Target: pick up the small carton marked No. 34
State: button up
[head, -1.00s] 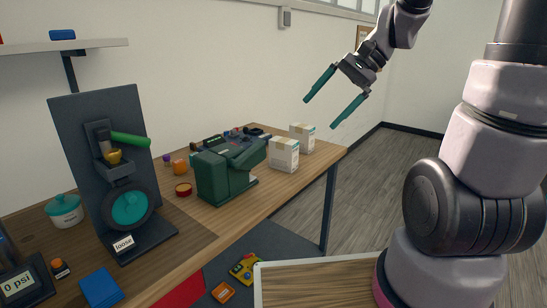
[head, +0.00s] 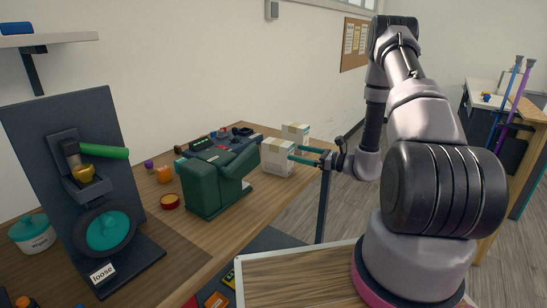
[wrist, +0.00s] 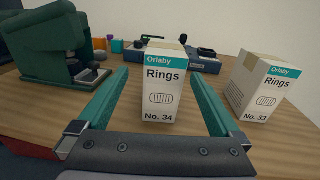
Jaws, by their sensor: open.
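The small carton marked No. 34 (wrist: 161,88) stands upright on the wooden table in the wrist view, white with a teal "Orlaby" band and the word "Rings". My gripper (wrist: 158,82) is open, with one teal finger on each side of this carton's lower part and a gap showing on both sides. In the head view my gripper (head: 305,155) reaches in level from the right at the cartons; which carton there is No. 34 is not readable. A similar carton marked No. 33 (wrist: 262,88) stands to the right in the wrist view, just beyond the right finger.
A green machine (head: 215,180) stands left of the cartons on the table (head: 185,225). A stand labelled "loose" (head: 90,195) is at the left. Open floor lies right of the table.

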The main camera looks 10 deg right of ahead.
aim_at(291, 152)
jog(key=x, duration=0.5)
jog(key=shift+w+a+f, duration=0.1)
jog(key=shift+w+f, duration=0.15)
jog(key=shift+w, duration=0.05)
jog(key=x, duration=0.2)
jog(key=r+x, duration=0.1)
jog(key=x, duration=0.2)
jog(key=shift+w+a+r, duration=0.1)
jog(key=shift+w, duration=0.3)
jog(key=c, duration=1.5)
